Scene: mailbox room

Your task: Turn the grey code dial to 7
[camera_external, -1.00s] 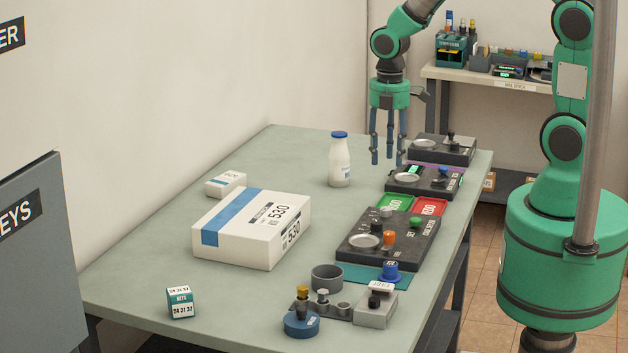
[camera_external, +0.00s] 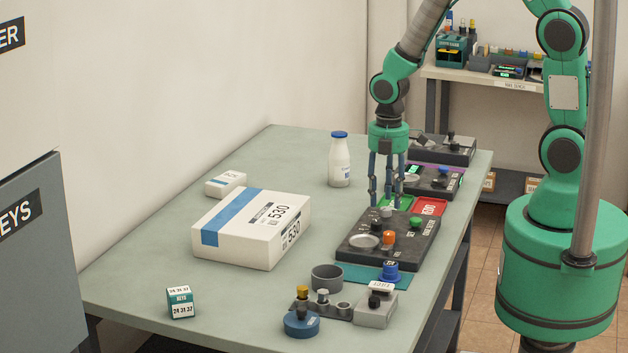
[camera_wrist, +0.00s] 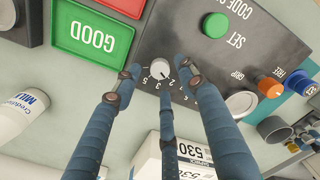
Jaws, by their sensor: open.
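The grey code dial (camera_wrist: 159,69) sits on the dark code panel (camera_wrist: 160,35), with numbers around it, in the wrist view. Its pointer mark is too small to read surely. In the external view the dial (camera_external: 386,212) is a small pale knob at the panel's (camera_external: 420,246) far left corner. My gripper (camera_external: 386,203) points down just above the dial. In the wrist view my gripper (camera_wrist: 157,78) is open, its fingers spread around the dial, apart from it as far as I can tell.
The panel also carries a green SET button (camera_wrist: 215,25), an orange knob (camera_wrist: 270,87) and a round grey plate (camera_external: 365,240). The green GOOD tray (camera_wrist: 95,32) and red tray (camera_external: 431,206) lie beyond. A white parcel (camera_external: 240,240) and milk bottle (camera_external: 339,165) stand left.

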